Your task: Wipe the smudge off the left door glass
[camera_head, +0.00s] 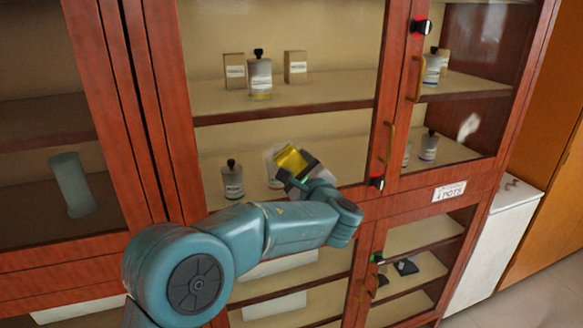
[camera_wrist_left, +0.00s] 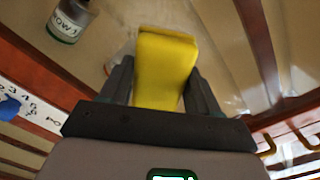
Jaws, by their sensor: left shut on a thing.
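My left gripper (camera_head: 297,172) is shut on a yellow sponge or pad (camera_head: 290,158), held at the lower part of the left door glass (camera_head: 330,60). In the left wrist view, the yellow pad (camera_wrist_left: 165,65) sits between the two dark fingers (camera_wrist_left: 160,85). A faint pale smudge (camera_head: 270,156) shows beside the pad's left edge; the pad and gripper hide part of that area. I cannot tell whether the pad touches the glass. Another whitish smear (camera_head: 468,127) is on the right door glass. My right gripper is not in view.
The red-brown cabinet holds bottles (camera_head: 260,75) and small boxes (camera_head: 295,67) behind the glass. Brass handles (camera_head: 417,77) stand out along the door edges. A white low unit (camera_head: 500,225) stands at right.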

